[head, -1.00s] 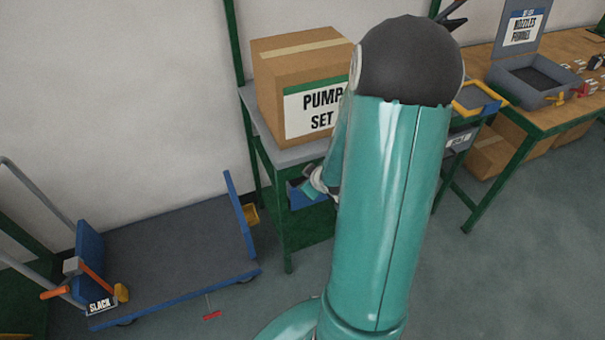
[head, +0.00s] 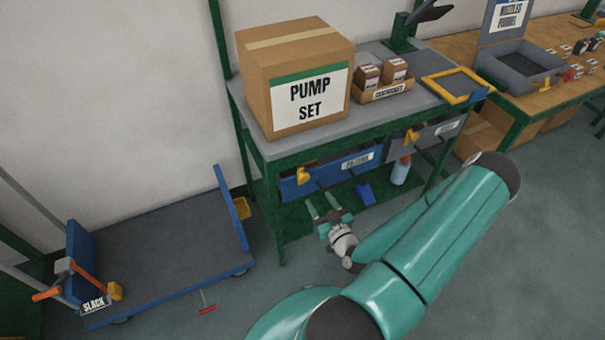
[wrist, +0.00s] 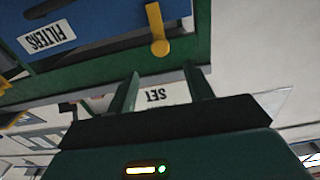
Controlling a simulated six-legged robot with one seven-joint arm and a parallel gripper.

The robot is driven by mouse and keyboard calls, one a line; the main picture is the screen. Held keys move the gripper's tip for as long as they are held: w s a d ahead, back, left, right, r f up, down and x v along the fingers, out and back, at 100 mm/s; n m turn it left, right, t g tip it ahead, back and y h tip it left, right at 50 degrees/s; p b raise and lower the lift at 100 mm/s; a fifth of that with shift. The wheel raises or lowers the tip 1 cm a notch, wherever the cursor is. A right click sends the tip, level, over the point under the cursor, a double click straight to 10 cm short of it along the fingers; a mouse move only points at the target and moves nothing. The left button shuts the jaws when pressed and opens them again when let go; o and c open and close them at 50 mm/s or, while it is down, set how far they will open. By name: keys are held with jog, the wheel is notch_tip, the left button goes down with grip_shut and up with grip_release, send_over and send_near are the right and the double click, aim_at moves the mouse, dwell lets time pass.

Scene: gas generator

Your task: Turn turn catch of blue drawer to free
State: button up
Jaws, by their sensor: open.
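The blue drawer (head: 340,170) is under the bench top, on the left, with a white label. Its yellow turn catch (head: 302,176) is at the upper left of its front. In the wrist view the blue drawer (wrist: 90,20) reads FILTERS upside down, and the catch (wrist: 157,30) is a bar with a round end lying across the green rail. My gripper (head: 321,203) is open and empty, below and in front of the drawer, apart from the catch. In the wrist view its fingers (wrist: 162,88) point towards the rail, with the catch beyond them.
A grey drawer (head: 435,133) with its own yellow catch (head: 412,136) is to the right. A PUMP SET box (head: 295,85) stands on the bench. A blue scoop (head: 366,193) and a bottle (head: 400,172) are below the drawers. A flat trolley (head: 160,255) is at the left.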

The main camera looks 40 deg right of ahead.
aim_at(306, 179)
jog(key=x, duration=1.3)
jog(key=shift+w, duration=0.15)
grip_shut()
